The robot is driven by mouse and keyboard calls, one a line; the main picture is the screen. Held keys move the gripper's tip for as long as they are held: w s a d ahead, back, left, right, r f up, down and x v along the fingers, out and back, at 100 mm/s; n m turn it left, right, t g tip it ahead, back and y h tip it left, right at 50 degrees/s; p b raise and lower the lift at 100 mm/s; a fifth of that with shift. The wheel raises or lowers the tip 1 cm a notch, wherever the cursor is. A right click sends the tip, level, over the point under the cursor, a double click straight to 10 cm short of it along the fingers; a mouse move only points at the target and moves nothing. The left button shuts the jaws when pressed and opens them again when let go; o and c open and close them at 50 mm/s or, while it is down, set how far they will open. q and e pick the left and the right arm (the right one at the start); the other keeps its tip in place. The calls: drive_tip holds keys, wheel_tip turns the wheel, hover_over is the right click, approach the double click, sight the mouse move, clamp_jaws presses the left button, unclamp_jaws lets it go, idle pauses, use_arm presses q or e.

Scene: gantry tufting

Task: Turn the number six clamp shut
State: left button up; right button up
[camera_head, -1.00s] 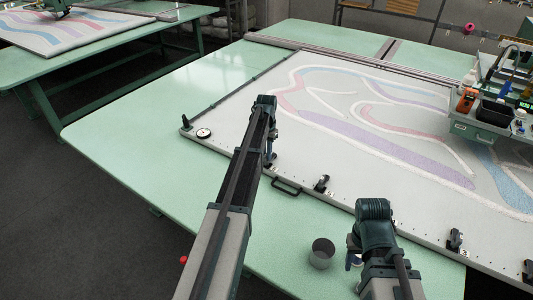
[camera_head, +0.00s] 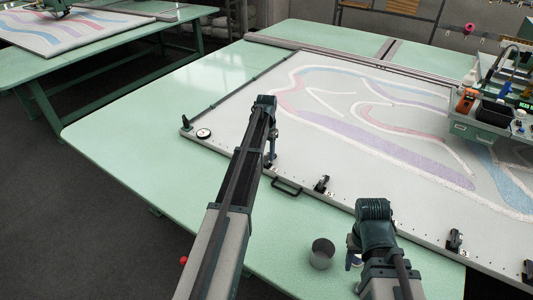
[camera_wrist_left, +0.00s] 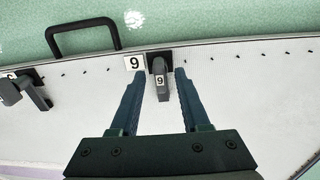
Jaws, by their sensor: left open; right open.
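The number six clamp is a small dark clamp (camera_wrist_left: 160,78) on the frame's edge, with a grey lever pointing down the left wrist view. Its label and the frame's label (camera_wrist_left: 135,63) read like a 9 there, because that view has the near edge on top. My left gripper (camera_wrist_left: 158,82) is open, one finger on each side of the lever, with gaps visible; contact cannot be told. In the head view, my left gripper (camera_head: 270,159) hides most of this clamp. My right gripper (camera_head: 353,254) is open near the front edge, partly hidden by its wrist, and seems empty.
A black handle (camera_head: 287,187) lies beside a neighbouring clamp (camera_head: 321,184); more clamps (camera_head: 455,240) follow to the right. A grey cup (camera_head: 321,254) stands near my right gripper. A round dial (camera_head: 203,134) sits at the frame corner. The green table (camera_head: 130,130) is clear at left.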

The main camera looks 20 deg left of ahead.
sight(267, 155)
use_arm(q)
wheel_tip(267, 155, up, 14)
drive_tip(key=p, duration=1.3)
drive_tip(key=shift+f, duration=0.2)
drive_tip(key=s+d+f+m+b, duration=0.1)
drive_tip(key=s+d, duration=0.6)
drive_tip(key=d, duration=0.2)
drive_tip(key=s+d+f+b, duration=0.1)
drive_tip(key=s+d, duration=0.5)
drive_tip(key=d, duration=0.3)
drive_tip(key=s+d+f+b, duration=0.1)
drive_tip(key=s+d, duration=0.5)
drive_tip(key=s, duration=0.3)
drive_tip(key=s+d+f+m+y+b, duration=0.1)
drive_tip(key=s+d, duration=0.5)
drive_tip(key=s, duration=0.3)
drive_tip(key=shift+s+f, duration=0.15)
drive_tip(key=shift+s, duration=0.1)
